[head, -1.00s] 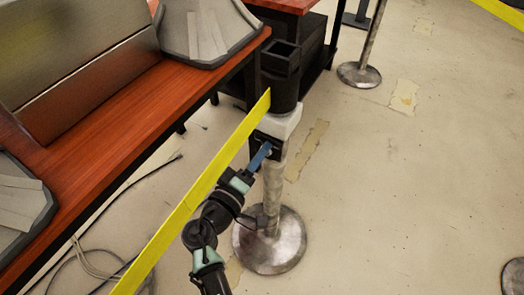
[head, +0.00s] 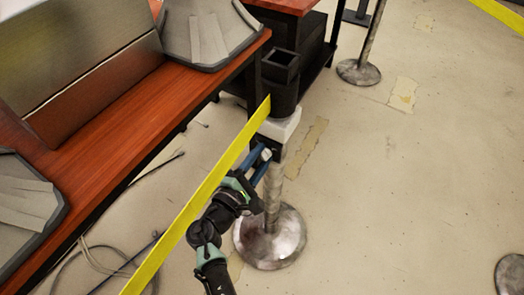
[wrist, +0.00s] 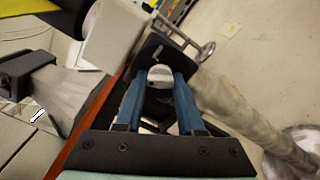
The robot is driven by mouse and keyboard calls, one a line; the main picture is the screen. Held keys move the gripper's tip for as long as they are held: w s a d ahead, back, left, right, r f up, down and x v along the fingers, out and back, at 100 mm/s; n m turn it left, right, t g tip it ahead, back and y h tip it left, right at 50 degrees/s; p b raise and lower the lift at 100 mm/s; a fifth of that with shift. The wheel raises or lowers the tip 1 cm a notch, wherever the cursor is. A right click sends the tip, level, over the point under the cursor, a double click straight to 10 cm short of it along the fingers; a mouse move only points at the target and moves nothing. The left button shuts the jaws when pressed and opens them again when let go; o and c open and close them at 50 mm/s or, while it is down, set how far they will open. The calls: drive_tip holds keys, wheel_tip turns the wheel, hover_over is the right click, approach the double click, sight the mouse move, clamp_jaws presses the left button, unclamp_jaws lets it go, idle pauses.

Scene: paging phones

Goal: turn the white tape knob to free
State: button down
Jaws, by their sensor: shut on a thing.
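The white tape knob (wrist: 160,76) sits on a dark plate below the white block of a stanchion head, between my two blue fingers in the wrist view. My gripper (wrist: 161,82) is shut on the knob, with a finger on each side of it. In the head view my gripper (head: 262,160) reaches up to the stanchion from below the yellow tape (head: 195,205). The stanchion's white block (head: 281,126) sits under its black top (head: 281,85). Any free mark on the knob is too small to read.
The stanchion's worn post and round metal base (head: 270,237) stand right of my arm. A red-brown wooden table (head: 120,125) with metal-grey equipment is at the left. Cables lie on the floor below it. Open floor (head: 410,180) lies to the right.

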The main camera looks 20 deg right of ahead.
drive_tip(key=shift+n+p, duration=0.5)
drive_tip(key=shift+n, duration=0.9)
drive_tip(key=shift+s+f, duration=0.1)
drive_tip(key=shift+f, duration=0.05)
drive_tip(key=c, duration=0.5)
unclamp_jaws()
drive_tip(key=p+v, duration=0.2)
drive_tip(key=v, duration=1.1)
